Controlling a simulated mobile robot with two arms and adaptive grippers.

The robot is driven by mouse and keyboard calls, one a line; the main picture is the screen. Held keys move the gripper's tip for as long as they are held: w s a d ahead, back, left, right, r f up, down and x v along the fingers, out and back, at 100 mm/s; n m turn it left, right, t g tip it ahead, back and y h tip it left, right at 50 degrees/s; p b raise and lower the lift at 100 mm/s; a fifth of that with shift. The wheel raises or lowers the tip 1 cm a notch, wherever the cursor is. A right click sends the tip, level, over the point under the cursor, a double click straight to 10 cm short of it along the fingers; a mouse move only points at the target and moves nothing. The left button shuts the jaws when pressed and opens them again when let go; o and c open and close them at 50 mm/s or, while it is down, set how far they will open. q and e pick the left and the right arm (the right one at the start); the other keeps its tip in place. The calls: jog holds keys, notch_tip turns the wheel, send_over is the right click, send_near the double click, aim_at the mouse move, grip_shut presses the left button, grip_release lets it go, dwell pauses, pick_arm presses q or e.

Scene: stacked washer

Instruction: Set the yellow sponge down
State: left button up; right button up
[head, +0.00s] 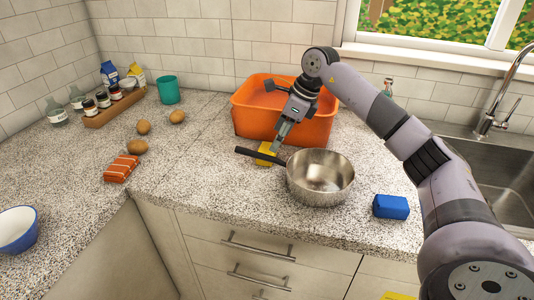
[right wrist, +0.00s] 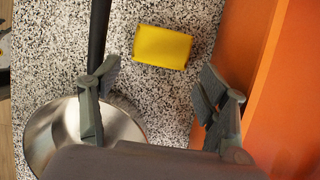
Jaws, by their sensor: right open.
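The yellow sponge (head: 264,153) lies on the speckled counter, in front of the orange bin and by the saucepan's dark handle. It shows whole in the right wrist view (right wrist: 162,46), flat on the counter and clear of both fingers. My right gripper (head: 281,139) is just above the sponge in the head view, pointing down. In the right wrist view its fingers (right wrist: 158,80) are spread apart with nothing between them. My left gripper is not in view.
A steel saucepan (head: 320,178) stands right of the sponge, its handle (head: 258,156) reaching left past it. The orange bin (head: 262,118) stands close behind. A blue block (head: 391,207) lies near the front edge. Packaged food (head: 121,169) lies left, with bare counter between.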

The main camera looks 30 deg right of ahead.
jog(key=x, duration=0.4)
jog(key=shift+p, duration=0.3)
jog(key=shift+w+f, duration=0.15)
jog(key=shift+f, duration=0.15)
jog(key=c, duration=0.5)
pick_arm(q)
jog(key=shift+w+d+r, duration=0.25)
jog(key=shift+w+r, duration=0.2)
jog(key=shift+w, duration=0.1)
pick_arm(e)
jog(key=shift+c, duration=0.3)
